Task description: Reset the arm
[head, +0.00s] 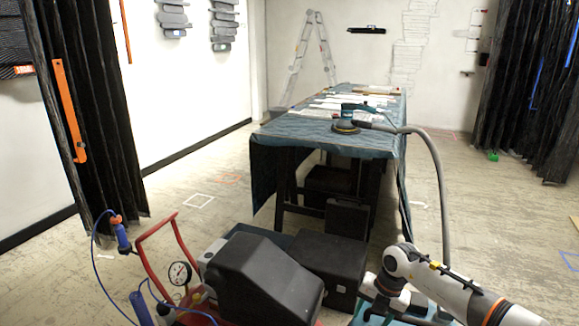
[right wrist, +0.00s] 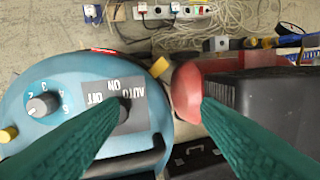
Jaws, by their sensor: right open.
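My right arm (head: 440,280) comes in from the lower right of the head view, with its far end low over a teal object (head: 360,317) at the bottom edge. My right gripper (right wrist: 163,108) shows in the right wrist view as two green ribbed fingers spread apart. It is open, and I see nothing held. Behind the fingers is a teal machine (right wrist: 60,95) with a dial (right wrist: 42,105) and a grey switch panel (right wrist: 112,98). A red rounded part (right wrist: 186,90) shows beside the right finger. My left gripper is not in view.
A table with a blue cover (head: 285,135) stands ahead, with a sander (head: 346,126) and hose (head: 437,170). Black cases (head: 265,280) and a red-framed compressor (head: 160,225) stand in front. Power strips and cables (right wrist: 190,10) lie on the floor. The floor at left and right is open.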

